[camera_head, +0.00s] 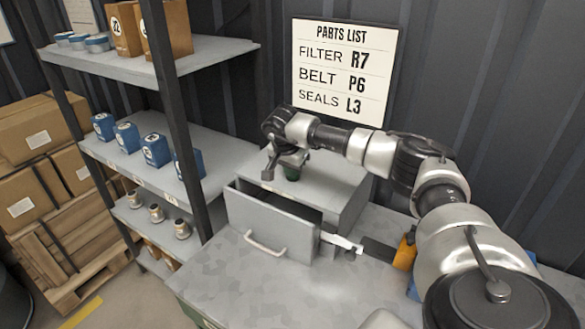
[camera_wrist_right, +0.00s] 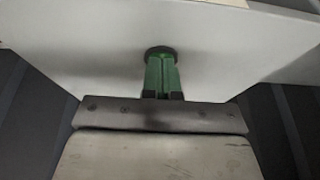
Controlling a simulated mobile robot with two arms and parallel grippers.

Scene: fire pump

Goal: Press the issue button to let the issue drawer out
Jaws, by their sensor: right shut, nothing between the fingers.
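My right gripper (camera_head: 291,172) is over the top of the grey cabinet (camera_head: 332,190) on the bench in the head view. Its jaws are shut and empty. In the right wrist view the shut tip (camera_wrist_right: 160,68) shows green and meets a dark round piece (camera_wrist_right: 161,52) on a pale surface. This piece may be the issue button, mostly hidden by the tip; I cannot tell whether it is pressed in. A grey drawer (camera_head: 262,225) with a pale bar handle stands open at the cabinet's front. The inside I can see is dark. My left gripper is out of view.
Shelves (camera_head: 160,165) with blue boxes stand on the left. A parts list sign (camera_head: 342,75) hangs on the dark wall. A pale flat piece (camera_head: 342,243), a dark block and an orange item (camera_head: 405,252) lie right of the drawer. The bench's front left is clear.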

